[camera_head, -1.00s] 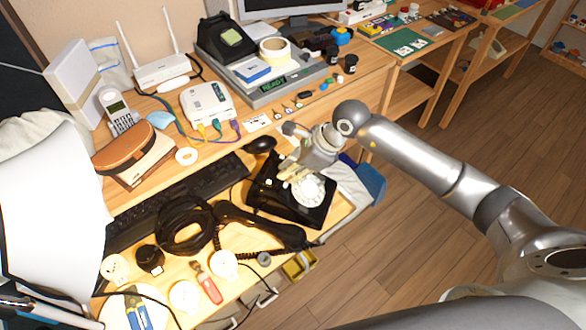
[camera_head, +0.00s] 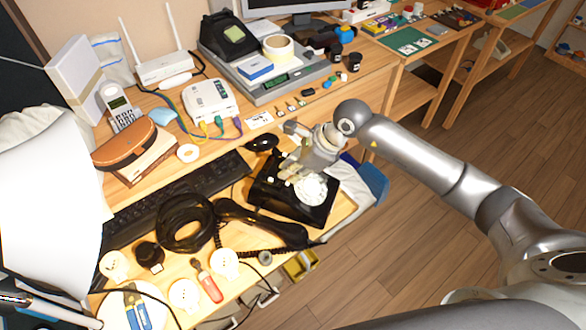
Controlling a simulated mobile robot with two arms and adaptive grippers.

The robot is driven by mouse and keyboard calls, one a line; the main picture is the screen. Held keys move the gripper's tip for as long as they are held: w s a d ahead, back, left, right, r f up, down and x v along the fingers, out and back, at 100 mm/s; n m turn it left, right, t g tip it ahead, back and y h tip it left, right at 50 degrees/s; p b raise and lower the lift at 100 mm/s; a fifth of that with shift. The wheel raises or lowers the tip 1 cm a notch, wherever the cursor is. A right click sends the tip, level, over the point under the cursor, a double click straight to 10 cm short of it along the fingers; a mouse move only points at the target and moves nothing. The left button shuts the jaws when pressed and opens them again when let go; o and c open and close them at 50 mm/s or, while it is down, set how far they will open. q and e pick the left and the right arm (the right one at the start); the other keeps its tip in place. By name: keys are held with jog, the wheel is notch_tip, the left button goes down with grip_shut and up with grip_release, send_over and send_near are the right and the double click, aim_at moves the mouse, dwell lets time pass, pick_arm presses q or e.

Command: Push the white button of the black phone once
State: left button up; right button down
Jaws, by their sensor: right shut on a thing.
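The black phone (camera_head: 265,200) lies on the near right part of the wooden desk, its white rotary dial (camera_head: 315,190) facing up. Its black handset (camera_head: 262,225) is off the phone, lying in front of it with a coiled cord. My right gripper (camera_head: 288,172) reaches in from the right over the phone's rear side, beside the dial. It is shut at the phone, and its fingertips overlap small pale parts there. The white button cannot be told apart from these pale parts. My left gripper is not in view.
A coiled black cable (camera_head: 183,222), a red-handled tool (camera_head: 209,287) and several white round items crowd the front. The desk's right edge is close to the phone.

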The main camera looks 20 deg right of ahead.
jog(key=shift+a+f, duration=0.1)
jog(key=shift+f, duration=0.15)
jog(key=a+p+v, duration=0.1)
jog(key=p+v, duration=0.2)
jog(key=v, duration=0.4)
jog(key=shift+r, duration=0.25)
jog(key=shift+f, duration=0.1)
dwell(0.4)
